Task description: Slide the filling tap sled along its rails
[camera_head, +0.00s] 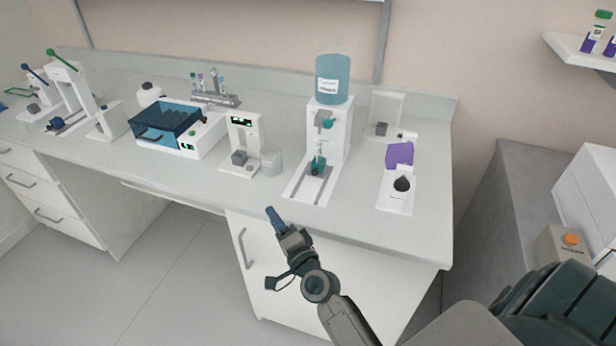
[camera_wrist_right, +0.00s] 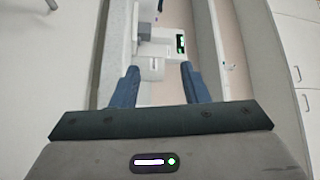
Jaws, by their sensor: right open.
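The filling station (camera_head: 338,118) is a white upright stand with a blue bottle (camera_head: 333,78) on top. The teal sled (camera_head: 316,168) sits on the rails (camera_head: 308,190) of its low base, under the tap (camera_head: 326,121). My right gripper (camera_head: 270,212) is open and empty. It is in front of the bench's front edge, left of the rails and apart from the sled. Its two blue fingers (camera_wrist_right: 159,70) show spread in the right wrist view. That view does not clearly show the sled. My left gripper is not in view.
A white device with a green display (camera_head: 243,135) stands left of the station, with a clear beaker (camera_head: 272,162) beside it; the device also shows in the right wrist view (camera_wrist_right: 160,48). A purple block (camera_head: 399,154) on a white stand is to the right. The bench front (camera_head: 345,226) is bare.

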